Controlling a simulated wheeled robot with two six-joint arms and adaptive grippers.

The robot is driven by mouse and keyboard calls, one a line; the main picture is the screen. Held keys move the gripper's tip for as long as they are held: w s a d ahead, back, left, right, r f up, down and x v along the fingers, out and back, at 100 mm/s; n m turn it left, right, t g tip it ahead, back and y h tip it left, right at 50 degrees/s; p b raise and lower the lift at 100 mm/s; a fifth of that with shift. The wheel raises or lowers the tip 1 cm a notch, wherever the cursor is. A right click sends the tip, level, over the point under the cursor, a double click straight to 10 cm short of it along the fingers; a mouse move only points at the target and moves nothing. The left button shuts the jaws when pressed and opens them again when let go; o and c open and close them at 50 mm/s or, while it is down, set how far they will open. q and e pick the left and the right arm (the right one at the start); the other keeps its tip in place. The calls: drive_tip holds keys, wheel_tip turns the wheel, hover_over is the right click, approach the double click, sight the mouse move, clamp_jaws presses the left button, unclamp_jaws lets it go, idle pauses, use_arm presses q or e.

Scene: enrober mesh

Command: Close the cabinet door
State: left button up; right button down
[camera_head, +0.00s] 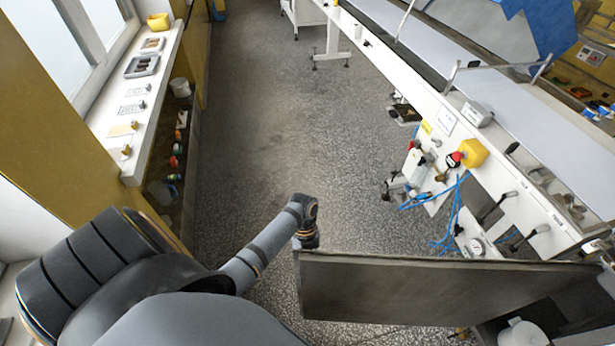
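The cabinet door (430,292) is a dark grey flat panel at the lower right. It stands open, swung out over the floor, with its free edge at the left end. The cabinet (565,312) shows partly at the lower right corner, with its dark interior exposed. My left gripper (309,241) is small and dark at the end of my grey arm, right at the top left corner of the door. I cannot tell whether it touches the door, or whether its fingers are open or shut. My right gripper is not in view.
A white bucket-like container (522,333) is at the cabinet opening. A long white conveyor machine (470,125) runs along the right, with blue hoses (447,225) hanging near the door. A white sill (150,100) holds small items at left. The speckled floor (285,120) between is clear.

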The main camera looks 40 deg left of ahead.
use_arm(q)
drive_tip(key=shift+f, duration=0.25)
clamp_jaws()
idle(0.3)
